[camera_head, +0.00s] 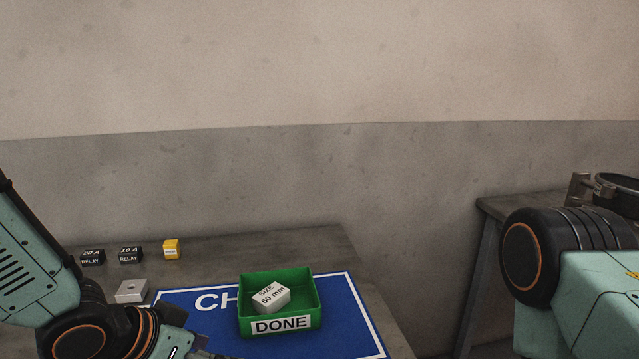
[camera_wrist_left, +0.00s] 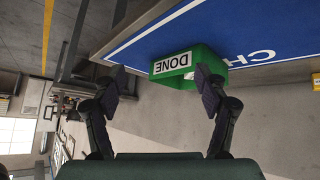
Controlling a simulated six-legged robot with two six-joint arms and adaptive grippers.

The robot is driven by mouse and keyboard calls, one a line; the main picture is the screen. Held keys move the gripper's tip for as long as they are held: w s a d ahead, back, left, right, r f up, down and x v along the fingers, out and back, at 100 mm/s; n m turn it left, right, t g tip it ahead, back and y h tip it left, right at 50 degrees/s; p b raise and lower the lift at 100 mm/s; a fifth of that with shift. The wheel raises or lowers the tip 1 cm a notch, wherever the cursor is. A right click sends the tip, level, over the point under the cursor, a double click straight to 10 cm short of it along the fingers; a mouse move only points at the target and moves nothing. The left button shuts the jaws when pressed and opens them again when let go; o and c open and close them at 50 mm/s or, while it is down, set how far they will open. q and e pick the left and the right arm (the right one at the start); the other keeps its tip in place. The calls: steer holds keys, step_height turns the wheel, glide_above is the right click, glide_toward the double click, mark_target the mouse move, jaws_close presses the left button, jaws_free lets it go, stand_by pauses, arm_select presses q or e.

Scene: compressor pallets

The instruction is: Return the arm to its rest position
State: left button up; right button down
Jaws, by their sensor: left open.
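My left arm (camera_head: 90,325) comes in from the left in the head view, low over the table's front. Its wrist reaches the bottom edge, and the fingers are mostly cut off there. In the left wrist view my left gripper (camera_wrist_left: 160,86) is open, its two dark fingers apart with nothing between them. The green DONE tray (camera_wrist_left: 213,54) appears upside down beyond the fingertips, apart from them. In the head view the tray (camera_head: 280,278) holds a white block marked 60 mm (camera_head: 271,297). My right arm (camera_head: 570,270) shows at the right; its gripper is out of view.
The tray stands on a blue mat (camera_head: 350,312) on a grey table (camera_head: 300,242). Two black relays (camera_head: 92,257) (camera_head: 131,255), a yellow block (camera_head: 171,250) and a pale grey block (camera_head: 131,291) are at the left. Another table (camera_head: 510,205) stands at the right.

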arm_select(q)
steer(key=s+a+f+n+g+y, duration=0.2)
steer(key=s+a+f+n+g, duration=0.1)
steer(key=s+f, duration=0.9)
steer(key=s+a+f+n+g+y, duration=0.3)
steer(key=s+f, duration=0.9)
steer(key=s, duration=0.2)
steer(key=shift+s+a+f+n, duration=0.2)
steer(key=shift+s+f+n, duration=0.05)
steer(key=shift+s+n, duration=0.15)
